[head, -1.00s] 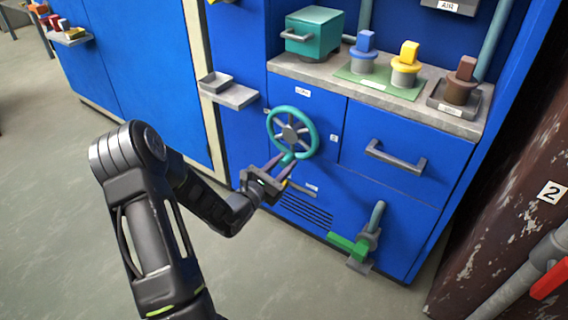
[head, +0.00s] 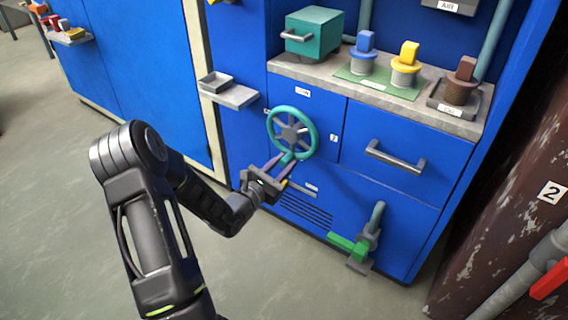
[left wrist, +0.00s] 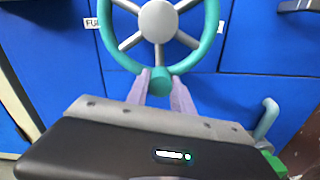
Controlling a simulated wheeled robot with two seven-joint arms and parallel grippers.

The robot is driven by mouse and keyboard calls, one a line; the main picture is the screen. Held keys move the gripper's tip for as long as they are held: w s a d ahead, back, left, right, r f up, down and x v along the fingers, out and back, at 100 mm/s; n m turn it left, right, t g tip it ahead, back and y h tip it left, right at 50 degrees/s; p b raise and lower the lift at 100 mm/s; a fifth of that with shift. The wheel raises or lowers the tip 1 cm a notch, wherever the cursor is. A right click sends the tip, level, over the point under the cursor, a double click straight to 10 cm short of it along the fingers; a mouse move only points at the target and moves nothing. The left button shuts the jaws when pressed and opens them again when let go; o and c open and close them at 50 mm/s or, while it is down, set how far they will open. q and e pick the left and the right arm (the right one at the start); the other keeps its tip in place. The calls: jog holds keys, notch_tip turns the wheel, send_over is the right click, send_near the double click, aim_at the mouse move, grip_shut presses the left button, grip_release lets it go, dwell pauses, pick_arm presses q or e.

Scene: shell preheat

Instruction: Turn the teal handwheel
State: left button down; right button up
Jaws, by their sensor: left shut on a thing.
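The teal handwheel (head: 308,117) is mounted on the blue cabinet front, with a grey hub and spokes. It also shows at the top of the left wrist view (left wrist: 214,38), where its upper part is cut off. My left gripper (head: 287,160) reaches up to the bottom of the rim. In the left wrist view its two pale purple fingers (left wrist: 160,85) lie on either side of a teal knob (left wrist: 161,77) at the rim's bottom and are shut on it. My right gripper is not in view.
A drawer handle (head: 395,158) sticks out right of the wheel. A green-handled valve (head: 347,246) is low at right. A small grey shelf (head: 229,94) juts out at left. The counter (head: 340,79) above holds a teal box (head: 314,35) and several coloured knobs.

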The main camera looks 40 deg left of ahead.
pick_arm(q)
jog(key=shift+a+r+m, duration=0.1)
jog(key=shift+a+m, duration=0.05)
jog(key=shift+m, duration=0.15)
jog(key=c, duration=1.1)
grip_release()
jog(key=shift+a, duration=0.1)
jog(key=shift+s, duration=0.1)
jog(key=s+p, duration=0.2)
jog(key=s, duration=0.5)
jog(key=shift+s+p, duration=0.35)
jog(key=shift+f, duration=0.25)
